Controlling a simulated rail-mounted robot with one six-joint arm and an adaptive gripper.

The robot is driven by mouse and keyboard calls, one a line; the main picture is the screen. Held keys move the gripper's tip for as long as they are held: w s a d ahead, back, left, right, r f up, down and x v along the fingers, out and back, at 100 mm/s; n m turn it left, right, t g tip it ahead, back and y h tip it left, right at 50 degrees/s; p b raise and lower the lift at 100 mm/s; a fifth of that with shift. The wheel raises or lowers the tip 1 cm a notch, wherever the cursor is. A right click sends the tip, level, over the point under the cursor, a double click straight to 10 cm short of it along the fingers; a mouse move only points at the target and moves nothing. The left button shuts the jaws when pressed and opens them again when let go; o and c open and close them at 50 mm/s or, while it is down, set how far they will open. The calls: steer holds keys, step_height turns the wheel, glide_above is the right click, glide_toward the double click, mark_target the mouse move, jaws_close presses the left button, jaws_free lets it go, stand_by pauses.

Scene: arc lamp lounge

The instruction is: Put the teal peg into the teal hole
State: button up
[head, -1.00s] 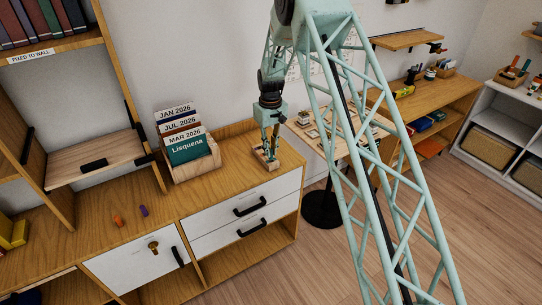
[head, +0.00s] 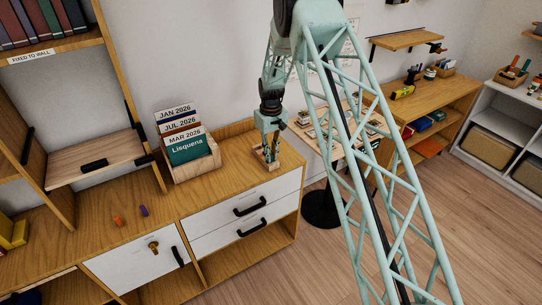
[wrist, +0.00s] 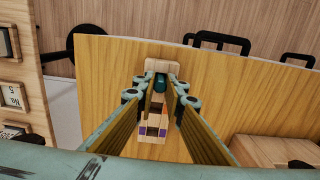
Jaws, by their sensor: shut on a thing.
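My gripper (head: 271,154) is over a small wooden peg board (head: 261,167) at the right end of the cabinet top. In the wrist view my gripper (wrist: 162,88) is shut on the teal peg (wrist: 160,81), which shows between the fingertips. The board (wrist: 163,65) lies under and around the fingertips, with purple-marked and orange-marked spots at its nearer end. The teal hole cannot be made out, and I cannot tell whether the peg's lower end is in it.
An orange peg (head: 118,221) and a purple peg (head: 143,210) lie on the cabinet top (head: 75,240) at left. A wooden holder with labelled cards (head: 190,150) stands left of the board. A small table (head: 345,130) stands to the right.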

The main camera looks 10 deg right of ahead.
steer(key=shift+f, duration=0.15)
steer(key=o, duration=0.7)
steer(key=shift+c, duration=0.2)
steer(key=shift+r, duration=0.2)
step_height(320, 180, up, 12)
stand_by(0.4)
steer(key=shift+r, duration=0.1)
stand_by(0.6)
